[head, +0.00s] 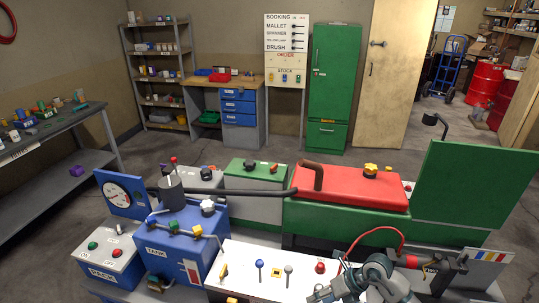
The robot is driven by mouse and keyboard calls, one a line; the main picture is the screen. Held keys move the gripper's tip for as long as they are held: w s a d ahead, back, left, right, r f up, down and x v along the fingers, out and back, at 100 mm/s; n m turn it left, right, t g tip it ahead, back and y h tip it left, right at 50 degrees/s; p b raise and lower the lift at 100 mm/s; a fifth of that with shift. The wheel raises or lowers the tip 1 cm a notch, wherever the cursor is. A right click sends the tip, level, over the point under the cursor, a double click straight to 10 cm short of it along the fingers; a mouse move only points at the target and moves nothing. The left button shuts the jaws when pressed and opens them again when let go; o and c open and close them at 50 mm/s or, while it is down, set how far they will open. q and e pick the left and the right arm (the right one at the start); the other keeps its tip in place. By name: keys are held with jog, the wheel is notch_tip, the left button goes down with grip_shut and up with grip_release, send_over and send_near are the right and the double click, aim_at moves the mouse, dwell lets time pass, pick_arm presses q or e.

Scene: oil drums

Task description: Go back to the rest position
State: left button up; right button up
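A grey jointed part of my arm (372,284) shows at the bottom edge, right of centre, in front of the green and red machine. I take it to be my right arm; its fingertips are not clear, so I cannot tell whether that gripper is open or shut. My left gripper is not in view. A white control panel (240,258) with knobs and buttons lies just left of the arm. The red-topped machine (350,190) has a green base and a raised green lid (470,190) at its right.
A blue tank unit (180,252) and a gauge (122,190) stand at the left of the machine. A workbench (45,130) is at the far left. A green locker (334,85), a blue hand truck (450,68) and red drums (484,82) are behind. Floor between is clear.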

jog(key=s+a+r+y, duration=0.2)
jog(key=a+r+y, duration=0.3)
jog(key=a, duration=0.5)
notch_tip(320, 180, up, 8)
jog(key=m+t+y, duration=0.6)
jog(key=m+t, duration=0.5)
jog(key=d+f+m+t+h, duration=0.4)
jog(key=d+f+m+h, duration=1.25)
jog(key=m, duration=0.55)
jog(key=s+f+m+g+h, duration=0.1)
jog(key=s+f+m+g, duration=0.1)
jog(key=s+f+g, duration=0.75)
jog(key=s+f+m+g+h, duration=0.1)
jog(key=s+f+m+g, duration=0.3)
jog(key=s, duration=1)
notch_tip(320, 180, down, 24)
jog(key=s+a+n, duration=0.1)
jog(key=n, duration=0.1)
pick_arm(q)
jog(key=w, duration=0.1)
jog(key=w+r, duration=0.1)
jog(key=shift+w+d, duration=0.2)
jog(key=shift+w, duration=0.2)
pick_arm(e)
jog(key=s+d+f+g, duration=0.1)
jog(key=s+d+f, duration=0.1)
jog(key=s+f, duration=1.4)
notch_tip(320, 180, down, 3)
jog(key=shift+s+d+r, duration=0.2)
jog(key=shift+s+d, duration=0.1)
